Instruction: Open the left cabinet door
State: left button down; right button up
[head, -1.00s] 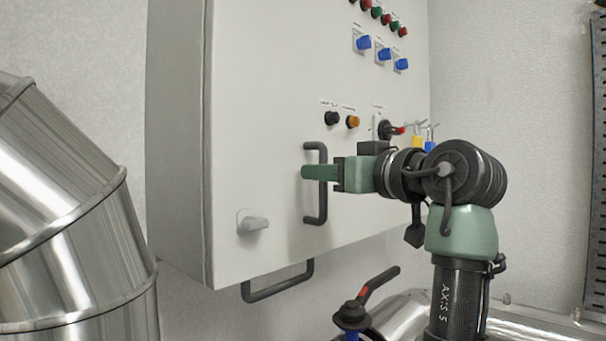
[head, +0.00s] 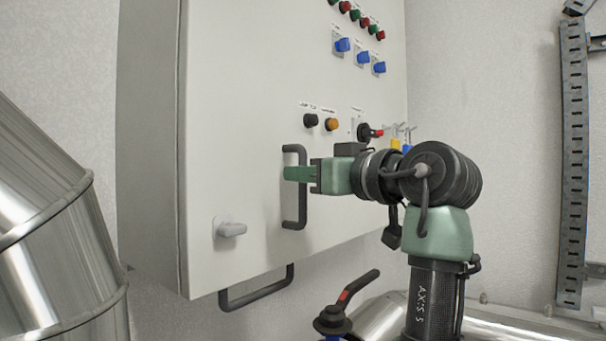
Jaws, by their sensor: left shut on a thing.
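The grey-white cabinet door (head: 240,110) fills the middle of the head view and looks flush with the cabinet body (head: 148,150). A dark upright bar handle (head: 301,212) stands on the door. My left gripper (head: 297,174), with green fingers, is shut on the upper part of this handle, coming from the right. The fingers hide a short piece of the bar. A small light grey latch knob (head: 231,229) sits on the door at lower left. My right gripper is not in view.
Blue switches (head: 363,57), coloured lamps (head: 365,22), and a black-and-red switch (head: 367,133) are on the panel. A dark bar (head: 258,290) hangs below the cabinet. A black-and-red valve lever (head: 350,296) is below. Shiny ducting (head: 50,220) stands at left.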

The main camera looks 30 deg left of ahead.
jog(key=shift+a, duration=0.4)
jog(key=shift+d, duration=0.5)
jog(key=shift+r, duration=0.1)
